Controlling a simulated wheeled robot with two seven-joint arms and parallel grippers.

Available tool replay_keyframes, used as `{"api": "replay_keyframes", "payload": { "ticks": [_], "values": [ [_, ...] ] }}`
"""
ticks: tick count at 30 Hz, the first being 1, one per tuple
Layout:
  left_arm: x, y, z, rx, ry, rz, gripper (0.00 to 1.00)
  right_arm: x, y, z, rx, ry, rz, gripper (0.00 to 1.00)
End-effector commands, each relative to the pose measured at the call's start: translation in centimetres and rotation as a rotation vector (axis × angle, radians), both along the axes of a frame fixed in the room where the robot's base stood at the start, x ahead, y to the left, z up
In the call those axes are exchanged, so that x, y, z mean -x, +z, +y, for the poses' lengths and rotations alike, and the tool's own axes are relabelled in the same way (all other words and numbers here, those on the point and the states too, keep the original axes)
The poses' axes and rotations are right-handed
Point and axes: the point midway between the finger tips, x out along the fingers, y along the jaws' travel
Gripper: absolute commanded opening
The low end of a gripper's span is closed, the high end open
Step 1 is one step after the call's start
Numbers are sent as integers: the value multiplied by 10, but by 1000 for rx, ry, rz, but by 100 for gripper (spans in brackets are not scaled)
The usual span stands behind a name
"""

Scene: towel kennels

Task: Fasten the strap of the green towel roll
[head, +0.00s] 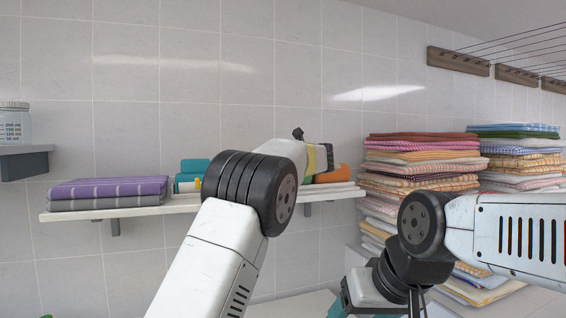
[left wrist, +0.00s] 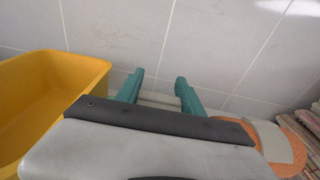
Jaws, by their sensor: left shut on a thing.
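My left gripper (left wrist: 158,88) shows two teal fingers, spread apart, reaching past the grey hand body toward the back wall. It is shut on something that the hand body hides. In the head view my left forearm covers this gripper. I cannot make out the green towel roll or its strap for certain in either view. An orange roll (left wrist: 283,148) with a pale strap lies just right of the hand, and it shows beside my left wrist in the head view (head: 340,173). My right gripper (head: 338,307) is low at the bottom edge, mostly cut off.
A yellow bin (left wrist: 45,90) stands left of the hand. The white wall shelf (head: 130,209) holds folded purple towels (head: 108,188) and teal items (head: 193,168). Tall towel stacks (head: 420,160) stand at right. A drying rack (head: 457,61) hangs above, and a jar (head: 15,122) stands far left.

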Motion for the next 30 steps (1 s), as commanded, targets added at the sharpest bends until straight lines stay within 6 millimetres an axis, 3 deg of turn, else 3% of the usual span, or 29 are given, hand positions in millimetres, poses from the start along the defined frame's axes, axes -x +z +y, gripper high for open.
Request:
{"api": "replay_keyframes", "payload": {
  "ticks": [1, 2, 5, 16, 30],
  "values": [
    [0, 0, 0, -1, 0, 0, 4, 0, 0, 0, 0, 0, 0, 67],
    [0, 0, 0, -1, 0, 0, 51, 0, 0, 0, 0, 0, 0, 67],
    [0, 0, 0, 0, 0, -1, 67, 0, 0, 0, 0, 0, 0, 67],
    [5, 1, -2, 0, -1, -1, 67, 0, 0, 0, 0, 0, 0, 67],
    [69, 8, -23, 0, -1, 0, 67, 0, 0, 0, 0, 0, 0, 67]
  ]
}}
